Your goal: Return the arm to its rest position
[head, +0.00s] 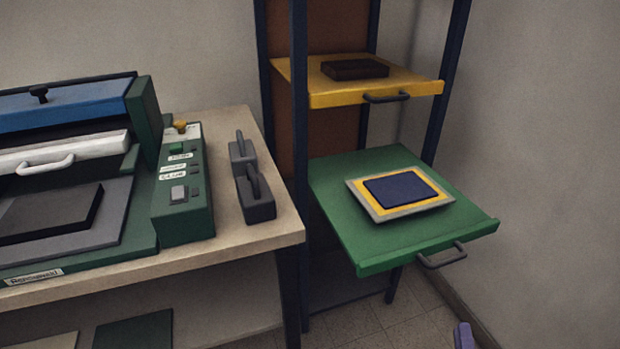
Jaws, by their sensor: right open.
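Only a small purple-grey tip of my right gripper (464,335) shows, at the bottom edge right of centre. It is low, in front of and below the pulled-out green shelf (375,243), and apart from it. It is open, and nothing shows in it; most of it is cut off by the frame. My left gripper is out of the picture.
A dark blue cover lies on a yellow-and-grey tray (357,200) on the green shelf. A yellow shelf (335,93) above bears a dark block (355,69). A bench (262,232) with a green press (183,222) stands left. Floor is clear below the shelf.

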